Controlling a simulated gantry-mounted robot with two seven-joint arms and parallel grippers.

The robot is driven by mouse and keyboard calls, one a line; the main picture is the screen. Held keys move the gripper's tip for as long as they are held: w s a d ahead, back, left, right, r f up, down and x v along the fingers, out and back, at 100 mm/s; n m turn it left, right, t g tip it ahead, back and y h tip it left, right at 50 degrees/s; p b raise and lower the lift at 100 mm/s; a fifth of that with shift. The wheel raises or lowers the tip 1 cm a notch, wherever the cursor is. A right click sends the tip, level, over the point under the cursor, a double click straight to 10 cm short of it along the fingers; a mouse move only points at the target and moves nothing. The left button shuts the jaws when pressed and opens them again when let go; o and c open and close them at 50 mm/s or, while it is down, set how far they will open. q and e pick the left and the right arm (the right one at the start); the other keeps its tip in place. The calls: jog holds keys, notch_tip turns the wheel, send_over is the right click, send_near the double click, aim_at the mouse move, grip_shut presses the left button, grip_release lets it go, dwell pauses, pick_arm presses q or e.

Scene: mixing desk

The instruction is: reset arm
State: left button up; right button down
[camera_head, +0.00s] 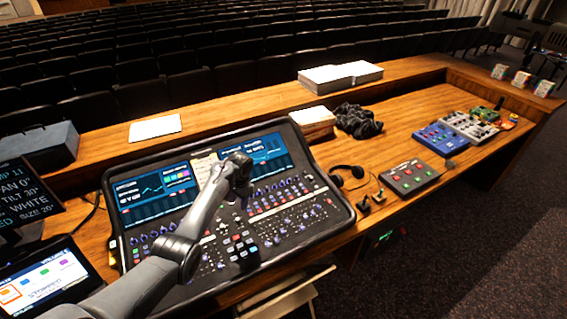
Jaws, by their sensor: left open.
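My left arm comes in from the lower left and reaches over the mixing console (290,205). My left gripper (240,162) is at the arm's far end, above the console between its two lit screens. It is small and dark here, its fingers are hard to make out, and I see nothing held in it. The arm hides part of the console's left controls and screen. My right gripper is not in view.
A wooden desk (400,120) carries a headset (347,174), a grey pedal box (409,177), a blue box (440,139), a black cable heap (357,120) and paper stacks (340,76). A tablet (45,280) and a monitor (25,195) stand left. Dark floor lies right.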

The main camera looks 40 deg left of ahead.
pick_arm(q)
jog(key=s+d+m+t+p, duration=0.1)
jog(key=s+d+p, duration=0.1)
jog(key=s+d, duration=0.35)
jog(key=s+d+m+t+y+p, duration=0.1)
jog(key=s+d+p, duration=0.2)
jog(key=d, duration=0.6)
jog(key=s+d+m+t+p, duration=0.15)
jog(key=s+d, duration=0.25)
jog(key=d, duration=0.4)
jog(key=s+d+r+t+h+p, duration=0.1)
jog(key=s+d+r+p, duration=0.3)
jog(key=s+d+r, duration=0.9)
jog(key=s+d+h, duration=0.1)
jog(key=d, duration=0.1)
jog(key=shift+d+h, duration=0.4)
